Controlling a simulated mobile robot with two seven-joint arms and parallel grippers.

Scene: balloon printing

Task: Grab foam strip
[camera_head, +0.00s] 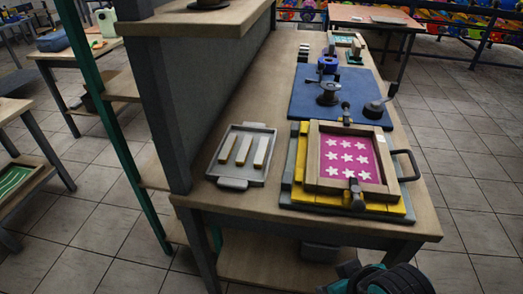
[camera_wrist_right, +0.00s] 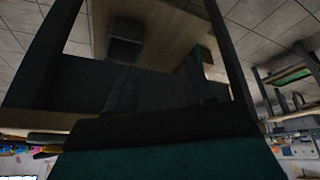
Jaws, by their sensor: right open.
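Three pale foam strips (camera_head: 243,150) lie side by side in a grey tray (camera_head: 233,183) near the left front of the workbench. The strips and tray are apart from any gripper. A teal and black part of my arm shows at the bottom edge of the head view, in front of the bench and well short of the tray. My right gripper (camera_wrist_right: 162,85) shows dark in its wrist view, open with nothing between its fingers. No foam strip shows in that view. My left gripper is not in view.
A printing frame (camera_head: 313,155) with white stars on pink stands right of the tray, with a handle on its right. Behind it is a blue mat (camera_head: 302,103) with a dark metal device. A grey partition (camera_head: 205,95) rises left of the tray. Bare wood lies in front.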

